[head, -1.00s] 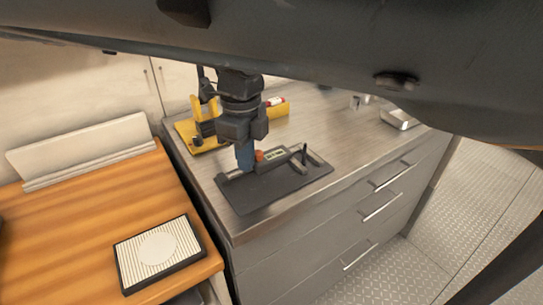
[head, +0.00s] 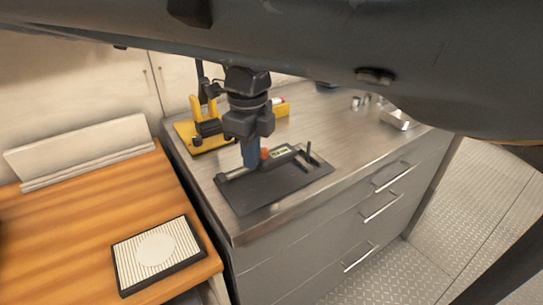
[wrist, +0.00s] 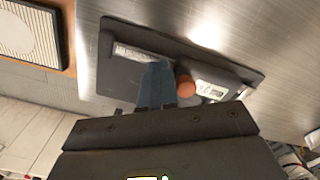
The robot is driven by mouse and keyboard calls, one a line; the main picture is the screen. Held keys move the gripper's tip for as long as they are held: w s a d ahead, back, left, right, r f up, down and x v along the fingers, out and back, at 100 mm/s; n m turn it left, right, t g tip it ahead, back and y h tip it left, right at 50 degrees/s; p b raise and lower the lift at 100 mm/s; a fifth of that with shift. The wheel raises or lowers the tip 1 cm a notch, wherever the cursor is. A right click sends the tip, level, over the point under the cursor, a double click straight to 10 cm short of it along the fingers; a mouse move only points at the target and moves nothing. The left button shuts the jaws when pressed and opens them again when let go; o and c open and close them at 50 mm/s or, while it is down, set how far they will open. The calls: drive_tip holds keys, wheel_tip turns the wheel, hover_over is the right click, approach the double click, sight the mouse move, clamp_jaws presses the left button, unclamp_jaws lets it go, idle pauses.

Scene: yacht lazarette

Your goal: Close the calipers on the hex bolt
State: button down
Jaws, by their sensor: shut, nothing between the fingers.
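The calipers lie on a dark mat (head: 262,192) on the metal counter. Their pale scale display (head: 284,151) and orange knob (head: 264,153) show beside my gripper (head: 250,162). Dark jaws (head: 309,152) stand at the right end. In the wrist view the knob (wrist: 186,87), the display (wrist: 210,88) and the scale strip (wrist: 140,54) show. My blue-tipped gripper (wrist: 155,88) is shut and empty, pointing down at the caliper beam, just left of the knob; whether it touches is unclear. I cannot make out the hex bolt; the jaw area is too small.
A yellow stand (head: 203,138) is behind my gripper at the back left of the counter. Metal parts (head: 396,118) lie at the back right. A wooden bench (head: 80,220) with a striped pad (head: 157,250) is at left. The counter right of the mat is clear.

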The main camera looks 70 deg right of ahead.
drive_tip(key=shift+s+d, duration=0.2)
drive_tip(key=shift+d, duration=0.1)
drive_tip(key=shift+a, duration=0.1)
idle(0.7)
drive_tip(key=shift+w+a+b, duration=0.6)
drive_tip(key=shift+a, duration=0.15)
wheel_tip(320, 180, up, 8)
drive_tip(key=p, duration=0.2)
drive_tip(key=shift+p, duration=0.35)
drive_tip(key=shift+a, duration=0.1)
idle(0.5)
